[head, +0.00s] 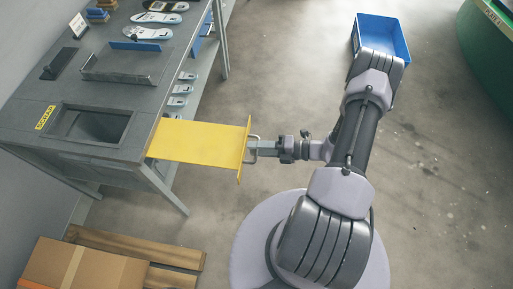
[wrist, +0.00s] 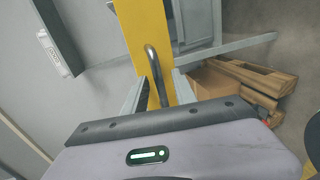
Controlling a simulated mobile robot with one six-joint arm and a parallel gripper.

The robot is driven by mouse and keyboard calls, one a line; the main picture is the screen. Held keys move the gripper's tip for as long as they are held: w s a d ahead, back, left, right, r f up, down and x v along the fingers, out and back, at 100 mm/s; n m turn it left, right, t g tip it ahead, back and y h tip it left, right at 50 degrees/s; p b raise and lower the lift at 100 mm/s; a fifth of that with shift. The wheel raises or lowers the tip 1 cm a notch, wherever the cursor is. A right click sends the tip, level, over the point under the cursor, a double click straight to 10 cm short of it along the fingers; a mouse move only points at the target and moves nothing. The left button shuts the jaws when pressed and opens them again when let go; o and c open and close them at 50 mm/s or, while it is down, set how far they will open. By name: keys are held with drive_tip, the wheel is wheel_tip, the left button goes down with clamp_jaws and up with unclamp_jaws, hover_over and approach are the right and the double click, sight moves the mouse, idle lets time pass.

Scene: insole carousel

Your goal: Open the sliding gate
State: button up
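The sliding gate is a yellow plate (head: 200,141) that sticks out to the right from the side of the grey table, beside the chute opening (head: 92,126). The opening looks uncovered. The gate has an upright yellow end flange (head: 243,150) with a metal loop handle (head: 254,137). My gripper (head: 256,148) is at the handle, its tips overlapping the bar. The wrist view shows the yellow gate (wrist: 148,35) and the handle (wrist: 151,62) running down behind the gripper's body. The fingertips are too small or hidden to tell whether they are closed on the bar.
The grey table (head: 60,85) carries insoles (head: 147,33) and a black tray (head: 118,76). A cardboard box (head: 75,268) and a wooden pallet (head: 178,256) lie at lower left. A blue bin (head: 379,29) stands at the top, a green round structure (head: 490,45) at upper right. The right floor is clear.

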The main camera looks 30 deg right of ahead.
idle(0.4)
drive_tip(key=p+v, duration=0.3)
drive_tip(key=v, duration=1.4)
drive_tip(key=shift+d, duration=0.2)
drive_tip(key=shift+s, duration=0.1)
